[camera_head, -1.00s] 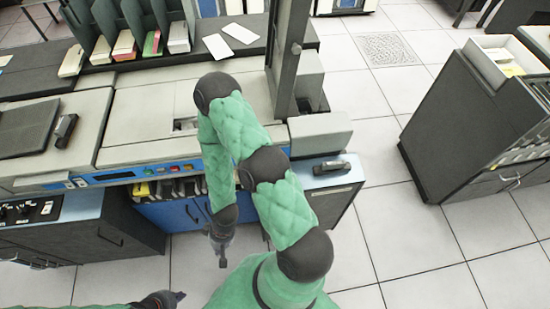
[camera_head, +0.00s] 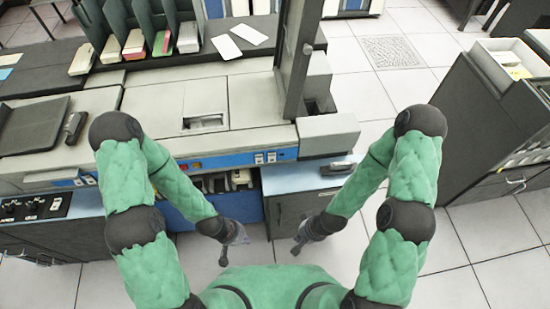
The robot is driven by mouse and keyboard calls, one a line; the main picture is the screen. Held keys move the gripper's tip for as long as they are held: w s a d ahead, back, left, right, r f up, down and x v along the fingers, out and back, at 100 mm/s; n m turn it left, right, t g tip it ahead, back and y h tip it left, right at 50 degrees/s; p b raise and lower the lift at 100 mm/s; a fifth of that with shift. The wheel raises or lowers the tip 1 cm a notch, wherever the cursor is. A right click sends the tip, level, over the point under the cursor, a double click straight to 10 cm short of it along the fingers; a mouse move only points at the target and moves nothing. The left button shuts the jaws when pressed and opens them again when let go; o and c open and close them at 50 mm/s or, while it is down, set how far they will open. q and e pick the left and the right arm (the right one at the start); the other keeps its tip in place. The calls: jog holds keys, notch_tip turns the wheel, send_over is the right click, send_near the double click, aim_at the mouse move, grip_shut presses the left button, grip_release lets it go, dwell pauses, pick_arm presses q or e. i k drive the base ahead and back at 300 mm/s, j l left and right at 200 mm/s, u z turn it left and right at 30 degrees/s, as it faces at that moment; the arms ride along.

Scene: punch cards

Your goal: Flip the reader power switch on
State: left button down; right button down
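The card machine (camera_head: 250,105) has a blue front strip with small white rocker switches (camera_head: 265,158) near its right end. A separate black panel with knobs and switches (camera_head: 33,207) is at the far left. I cannot read which switch is the reader power switch. My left gripper (camera_head: 234,248) hangs in front of the machine, below the blue strip, apart from it; its fingers look spread and empty. My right gripper (camera_head: 297,246) is to its right, in front of the grey cabinet, also apart from the machine; its fingers are too small to judge.
A dark upright post (camera_head: 295,60) rises on the machine's right. A dark cabinet (camera_head: 490,130) stands at the right. Tiled floor (camera_head: 470,235) is free between them.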

aim_at(272, 156)
jog(key=k+j+z, duration=0.1)
jog(key=k+z, duration=0.25)
jog(key=k, duration=0.65)
